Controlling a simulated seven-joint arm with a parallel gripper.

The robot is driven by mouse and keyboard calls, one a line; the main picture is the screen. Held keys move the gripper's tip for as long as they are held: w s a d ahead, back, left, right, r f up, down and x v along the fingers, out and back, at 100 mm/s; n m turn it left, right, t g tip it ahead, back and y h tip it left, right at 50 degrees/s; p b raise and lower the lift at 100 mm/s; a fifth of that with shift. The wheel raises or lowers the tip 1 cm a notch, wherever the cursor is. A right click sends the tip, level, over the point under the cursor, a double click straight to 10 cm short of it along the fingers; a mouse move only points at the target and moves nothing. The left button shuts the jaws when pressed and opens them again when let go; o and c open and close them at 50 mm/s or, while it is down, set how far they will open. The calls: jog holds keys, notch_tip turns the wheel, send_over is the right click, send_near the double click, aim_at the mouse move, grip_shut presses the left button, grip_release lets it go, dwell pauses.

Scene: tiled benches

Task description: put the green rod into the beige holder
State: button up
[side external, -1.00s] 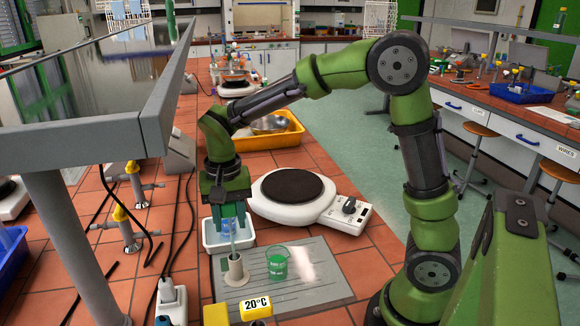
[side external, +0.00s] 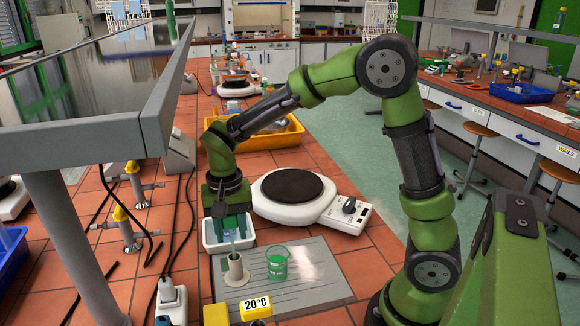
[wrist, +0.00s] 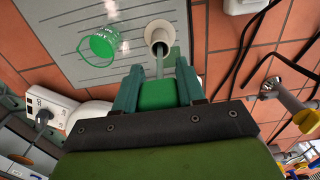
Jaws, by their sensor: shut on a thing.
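The beige holder (side external: 236,270) stands upright on a grey mat. In the wrist view the holder (wrist: 160,33) is just beyond my fingertips, its dark opening facing me. My gripper (side external: 231,236) points down directly above the holder. In the wrist view my gripper (wrist: 160,70) is shut on the thin rod (wrist: 160,66), which looks pale grey-green. In the side view the rod (side external: 233,246) is nearly upright, its lower end at the holder's mouth. I cannot tell how far the tip is inside. My fingers hide the rod's upper part.
A green beaker (side external: 277,264) stands right of the holder on the mat (side external: 310,282). A white tray (side external: 212,249) is just behind my gripper, and a hotplate (side external: 295,196) stands behind right. A yellow 20°C block (side external: 256,306) is in front. Cables lie to the left.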

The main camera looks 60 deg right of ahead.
jog(key=shift+f, duration=0.8)
jog(key=o, duration=1.2)
jog(key=shift+o, duration=0.2)
notch_tip(320, 180, up, 17)
jog(key=shift+r, duration=1.95)
